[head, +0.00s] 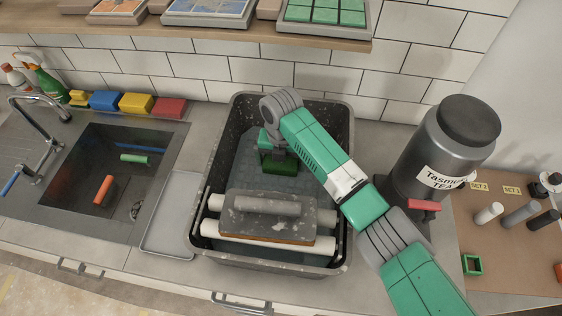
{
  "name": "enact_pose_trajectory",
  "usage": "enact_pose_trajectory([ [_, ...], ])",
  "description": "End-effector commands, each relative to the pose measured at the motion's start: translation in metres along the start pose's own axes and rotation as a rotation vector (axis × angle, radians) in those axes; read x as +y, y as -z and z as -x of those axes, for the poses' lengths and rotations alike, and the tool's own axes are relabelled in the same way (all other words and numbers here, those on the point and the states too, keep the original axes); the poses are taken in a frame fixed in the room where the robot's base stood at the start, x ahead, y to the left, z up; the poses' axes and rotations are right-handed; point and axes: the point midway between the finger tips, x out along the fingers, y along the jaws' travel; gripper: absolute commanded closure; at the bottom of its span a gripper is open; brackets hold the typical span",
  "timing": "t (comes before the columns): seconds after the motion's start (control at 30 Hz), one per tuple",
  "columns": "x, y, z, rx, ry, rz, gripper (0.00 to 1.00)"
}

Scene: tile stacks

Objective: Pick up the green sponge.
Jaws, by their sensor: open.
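The green sponge (282,168) is a dark green block inside the grey speckled tub (345,130), towards the far part of the tub. My gripper (278,155) reaches down into the tub right at the sponge. Its jaws are open, but the fingertips are small and partly hidden, so I cannot tell whether they are around the sponge or just above it.
A grout float (265,205) rests on white rollers (258,238) across the near part of the tub. A tea urn (440,150) stands close right of my arm. Blue (105,101), yellow (136,104) and red (169,108) blocks line the sink's back. A shelf (200,35) overhangs behind.

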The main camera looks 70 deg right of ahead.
Motion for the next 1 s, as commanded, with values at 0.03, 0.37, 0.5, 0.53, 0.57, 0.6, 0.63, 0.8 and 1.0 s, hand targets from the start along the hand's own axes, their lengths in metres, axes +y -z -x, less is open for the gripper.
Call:
enact_pose_trajectory([
  [0.03,0.0,0.0,-0.001,-0.001,0.0,0.0,0.0],
  [0.37,0.0,0.0,0.0,-0.001,0.0,0.001,0.32],
  [0.5,0.0,0.0,0.0,-0.001,-0.001,0.001,0.32],
  [0.53,0.0,0.0,0.0,-0.001,-0.001,0.001,0.32],
  [0.57,0.0,0.0,0.0,-0.001,-0.001,0.001,0.32],
  [0.6,0.001,0.0,0.003,-0.001,-0.001,0.001,0.32],
  [0.63,0.001,0.0,0.005,-0.002,-0.001,0.001,0.32],
  [0.8,0.001,-0.001,0.043,-0.006,-0.003,0.002,0.32],
  [1.0,0.001,-0.001,0.084,-0.003,-0.003,0.001,0.32],
])
